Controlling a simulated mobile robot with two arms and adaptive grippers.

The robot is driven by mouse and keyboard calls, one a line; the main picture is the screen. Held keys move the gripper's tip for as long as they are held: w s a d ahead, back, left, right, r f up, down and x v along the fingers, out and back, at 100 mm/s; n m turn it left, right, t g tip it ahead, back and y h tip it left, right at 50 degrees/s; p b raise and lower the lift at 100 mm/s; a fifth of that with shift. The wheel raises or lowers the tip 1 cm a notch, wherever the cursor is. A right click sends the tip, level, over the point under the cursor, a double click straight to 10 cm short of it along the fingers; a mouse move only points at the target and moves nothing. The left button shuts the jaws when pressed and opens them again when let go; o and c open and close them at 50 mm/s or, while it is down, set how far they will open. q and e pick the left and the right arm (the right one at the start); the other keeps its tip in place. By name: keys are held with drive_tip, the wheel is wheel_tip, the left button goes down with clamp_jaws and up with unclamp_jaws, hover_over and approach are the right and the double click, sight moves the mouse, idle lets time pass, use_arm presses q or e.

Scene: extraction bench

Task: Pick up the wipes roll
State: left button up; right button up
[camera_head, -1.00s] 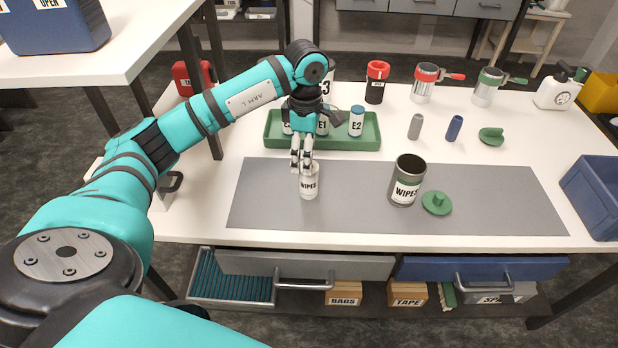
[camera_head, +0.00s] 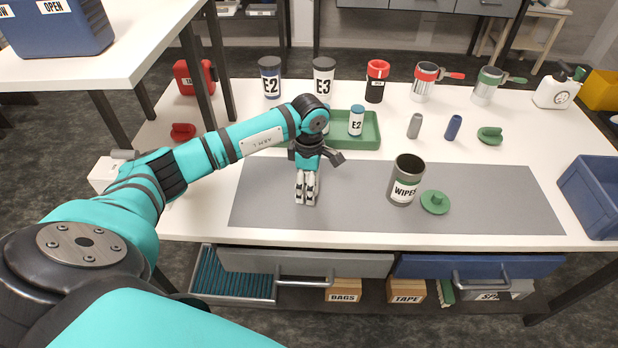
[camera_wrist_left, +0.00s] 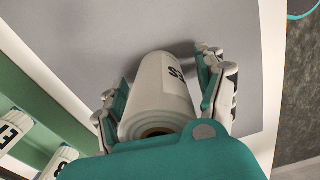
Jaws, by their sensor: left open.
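The wipes roll (camera_wrist_left: 160,98) is a white cylinder with dark lettering and a brown core, lying between the fingers of my left gripper in the left wrist view. In the head view the gripper hides most or all of it. My left gripper (camera_head: 306,198) is open, pointing down over the grey mat (camera_head: 480,205). In the left wrist view its fingers (camera_wrist_left: 160,80) stand on both sides of the roll; the left-hand finger is very close to it, and I cannot tell if it touches. My right gripper is not in view.
An open dark canister labelled WIPES (camera_head: 405,180) stands on the mat to the right, with its green lid (camera_head: 435,202) beside it. Behind the gripper is a green tray (camera_head: 370,138) with labelled bottles. A blue bin (camera_head: 592,195) stands at the right edge.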

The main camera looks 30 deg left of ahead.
use_arm(q)
drive_tip(key=shift+c, duration=0.3)
drive_tip(key=c, duration=1.1)
drive_tip(key=shift+c, duration=0.2)
drive_tip(key=shift+r, duration=0.1)
